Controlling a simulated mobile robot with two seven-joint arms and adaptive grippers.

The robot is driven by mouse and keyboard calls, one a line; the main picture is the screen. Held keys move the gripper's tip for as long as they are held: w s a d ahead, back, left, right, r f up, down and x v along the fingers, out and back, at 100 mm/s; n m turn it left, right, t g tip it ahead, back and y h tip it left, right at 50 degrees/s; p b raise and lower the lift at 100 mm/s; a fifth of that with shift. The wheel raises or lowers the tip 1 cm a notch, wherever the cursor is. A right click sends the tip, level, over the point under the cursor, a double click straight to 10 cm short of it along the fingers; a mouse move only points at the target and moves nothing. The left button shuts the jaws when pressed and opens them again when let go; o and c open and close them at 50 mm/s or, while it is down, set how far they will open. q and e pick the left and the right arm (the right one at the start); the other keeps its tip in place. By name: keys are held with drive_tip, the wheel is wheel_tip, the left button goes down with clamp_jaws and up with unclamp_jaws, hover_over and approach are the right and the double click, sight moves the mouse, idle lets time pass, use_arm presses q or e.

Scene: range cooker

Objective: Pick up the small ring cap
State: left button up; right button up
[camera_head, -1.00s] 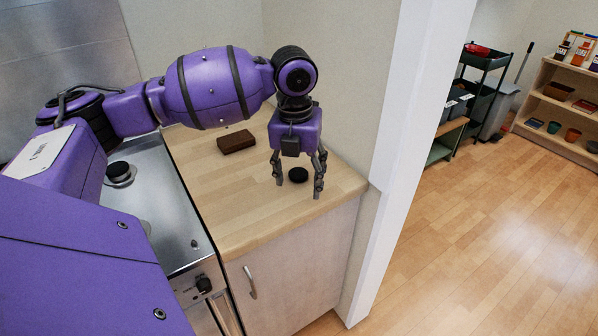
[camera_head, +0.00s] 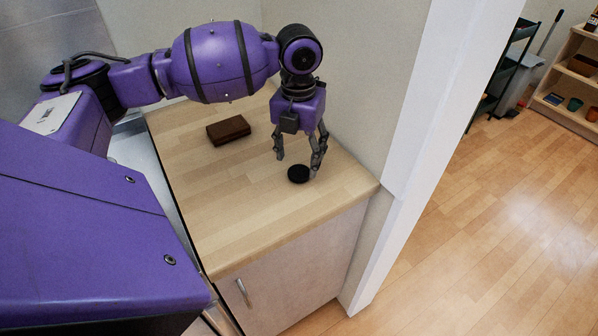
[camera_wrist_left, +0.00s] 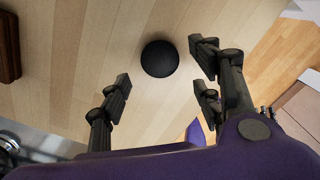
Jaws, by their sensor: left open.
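The small ring cap (camera_head: 298,173) is a round black disc lying flat on the wooden countertop (camera_head: 230,220). My left gripper (camera_head: 296,164) points down over the counter with its fingers spread open and empty. One finger is close to the cap's right edge in the head view; I cannot tell whether it touches. In the left wrist view the cap (camera_wrist_left: 159,58) lies between and a little beyond the open fingertips of my left gripper (camera_wrist_left: 162,70), with nothing covering it. My right gripper is not in view.
A dark brown block (camera_head: 228,130) lies on the counter left of the gripper, and shows in the left wrist view (camera_wrist_left: 8,48). A wall and white post (camera_head: 400,170) stand close on the right. The counter's front left is clear.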

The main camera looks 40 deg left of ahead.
sight(298, 171)
use_arm(q)
drive_tip(key=f, duration=0.4)
drive_tip(key=shift+w+a, duration=0.15)
drive_tip(key=shift+a, duration=0.05)
drive_tip(key=shift+f, duration=0.2)
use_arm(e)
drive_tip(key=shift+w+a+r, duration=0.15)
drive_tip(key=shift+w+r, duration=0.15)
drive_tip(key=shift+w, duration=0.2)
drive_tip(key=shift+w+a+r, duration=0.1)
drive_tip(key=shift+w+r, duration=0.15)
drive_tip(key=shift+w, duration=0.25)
use_arm(q)
drive_tip(key=c, duration=1.1)
drive_tip(key=shift+r, duration=0.15)
drive_tip(key=shift+c, duration=0.6)
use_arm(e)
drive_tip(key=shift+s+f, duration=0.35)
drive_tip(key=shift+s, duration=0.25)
